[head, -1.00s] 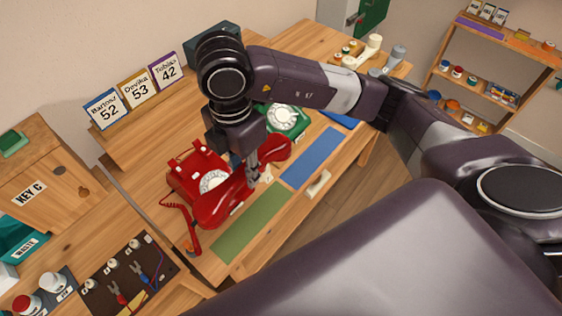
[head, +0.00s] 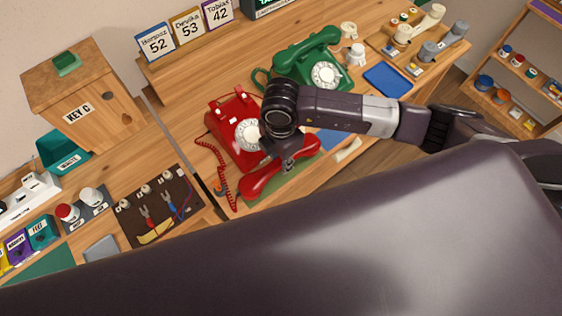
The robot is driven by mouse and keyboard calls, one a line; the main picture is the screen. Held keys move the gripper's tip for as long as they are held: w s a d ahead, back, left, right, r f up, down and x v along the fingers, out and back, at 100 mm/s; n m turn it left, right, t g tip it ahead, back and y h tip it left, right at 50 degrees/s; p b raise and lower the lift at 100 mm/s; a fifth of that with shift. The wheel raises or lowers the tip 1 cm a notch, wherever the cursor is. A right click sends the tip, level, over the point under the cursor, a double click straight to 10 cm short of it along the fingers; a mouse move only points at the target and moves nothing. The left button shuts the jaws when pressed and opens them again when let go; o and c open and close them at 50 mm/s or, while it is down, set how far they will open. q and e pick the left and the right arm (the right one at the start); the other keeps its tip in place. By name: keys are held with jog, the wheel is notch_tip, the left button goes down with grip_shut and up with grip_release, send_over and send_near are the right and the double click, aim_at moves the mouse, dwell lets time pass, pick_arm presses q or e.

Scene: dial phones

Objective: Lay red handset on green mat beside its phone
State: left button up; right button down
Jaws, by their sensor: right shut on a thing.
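The red handset (head: 262,180) is in my right gripper (head: 287,164), which is shut on its middle from above. The handset is over the green mat (head: 293,187), and much of the mat is hidden behind it and my arm. I cannot tell whether the handset touches the mat. The red phone (head: 232,117) stands just behind, its cradle empty, its dial partly behind my gripper. A red coiled cord (head: 222,170) runs down the phone's left side. My left gripper is not in view.
A green phone (head: 308,62) with its handset on stands behind to the right. A blue mat (head: 331,139) lies right of the green one. A tool board (head: 160,205) and a wooden key box (head: 90,95) are at the left. My arm covers the foreground.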

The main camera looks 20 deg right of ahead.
aim_at(281, 161)
notch_tip(281, 161, down, 2)
jog(key=shift+f, duration=0.1)
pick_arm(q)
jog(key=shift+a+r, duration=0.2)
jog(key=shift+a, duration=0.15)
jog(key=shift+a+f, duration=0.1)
pick_arm(e)
jog(key=shift+f, duration=0.15)
jog(key=c, duration=1.7)
grip_release()
jog(key=shift+o, duration=0.2)
jog(key=shift+r, duration=0.6)
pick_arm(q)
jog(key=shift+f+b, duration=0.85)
pick_arm(e)
notch_tip(281, 161, up, 11)
